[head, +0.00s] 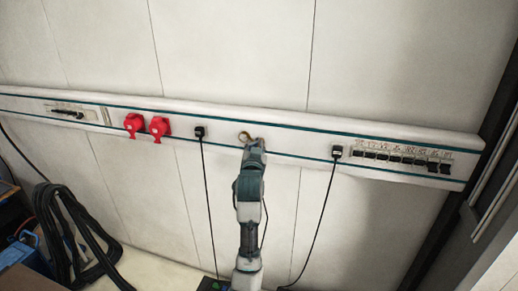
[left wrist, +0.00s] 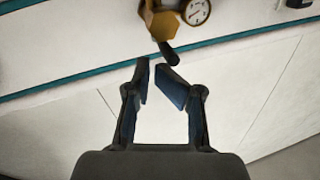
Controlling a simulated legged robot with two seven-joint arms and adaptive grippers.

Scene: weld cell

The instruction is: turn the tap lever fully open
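The tap (left wrist: 163,24) is a brass-coloured fitting on the wall rail, at the top of the left wrist view. It also shows small in the head view (head: 244,135). Its dark lever (left wrist: 168,52) points down and slightly right toward my fingers. A round gauge (left wrist: 196,12) sits beside the tap. My left gripper (left wrist: 156,76) is open, with a narrow empty gap between its fingers. Its right fingertip is close to the lever's lower end; I cannot tell if they touch. In the head view, my left gripper (head: 254,146) partly covers the tap area. My right gripper is not in view.
A white rail (head: 290,134) with teal stripes runs along the wall. It carries red sockets (head: 146,127), black plugs with hanging cables (head: 200,132), and a row of switches (head: 402,160). Coiled black hose (head: 75,235) lies at lower left.

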